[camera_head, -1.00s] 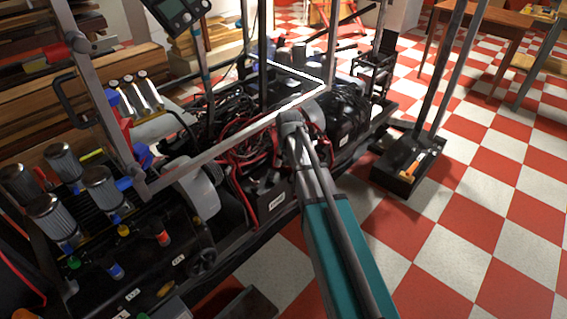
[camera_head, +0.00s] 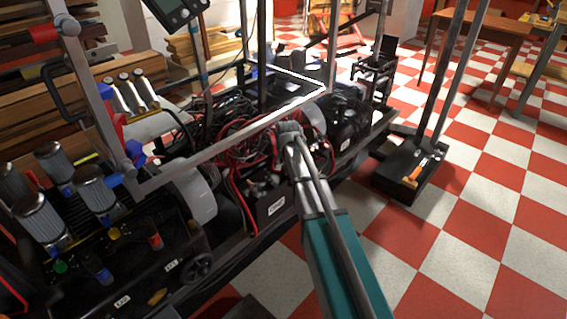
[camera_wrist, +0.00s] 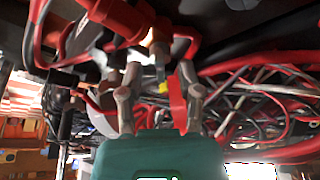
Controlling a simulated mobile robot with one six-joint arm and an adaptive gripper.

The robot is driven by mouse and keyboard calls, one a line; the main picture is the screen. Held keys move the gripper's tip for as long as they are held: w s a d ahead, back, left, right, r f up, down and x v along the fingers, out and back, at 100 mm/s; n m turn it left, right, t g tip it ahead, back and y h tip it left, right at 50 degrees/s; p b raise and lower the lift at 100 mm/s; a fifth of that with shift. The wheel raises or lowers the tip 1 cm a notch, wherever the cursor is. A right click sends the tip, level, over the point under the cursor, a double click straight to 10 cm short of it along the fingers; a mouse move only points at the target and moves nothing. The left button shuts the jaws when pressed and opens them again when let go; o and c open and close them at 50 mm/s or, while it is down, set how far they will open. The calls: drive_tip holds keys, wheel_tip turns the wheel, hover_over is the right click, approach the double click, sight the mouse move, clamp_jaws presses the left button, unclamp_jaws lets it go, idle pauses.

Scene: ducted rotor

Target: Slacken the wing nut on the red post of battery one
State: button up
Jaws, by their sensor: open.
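In the wrist view, my gripper (camera_wrist: 159,70) is open, with one finger on each side of a brass-coloured post or fitting (camera_wrist: 156,42). A thick red sleeve or cable end (camera_wrist: 112,16) meets this fitting from the upper left. A small part with a yellow end and a red strip (camera_wrist: 178,104) show between the fingers; I cannot tell which piece is the wing nut. In the head view, my gripper (camera_head: 290,130) reaches over a black battery box (camera_head: 270,208) with a white label too small to read. The gripper hides the post there.
Red and black cables (camera_head: 235,150) crowd around the gripper. A grey metal frame bar (camera_head: 220,145) crosses left of it. Silver cylinders (camera_head: 92,190) stand at the left.

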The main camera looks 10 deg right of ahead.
clamp_jaws()
drive_tip(key=shift+a, duration=0.15)
idle(0.4)
drive_tip(key=shift+n, duration=0.4)
drive_tip(key=n, duration=0.1)
drive_tip(key=n+y, duration=0.1)
drive_tip(key=n, duration=0.1)
drive_tip(key=n+y, duration=0.1)
drive_tip(key=n, duration=0.1)
drive_tip(key=shift+d, duration=0.3)
drive_tip(key=n+g+y, duration=0.1)
drive_tip(key=n, duration=0.2)
drive_tip(key=shift+w+n, duration=0.1)
drive_tip(key=shift+n, duration=0.2)
drive_tip(key=shift+n+g+y, duration=0.4)
drive_tip(key=shift+n, duration=0.2)
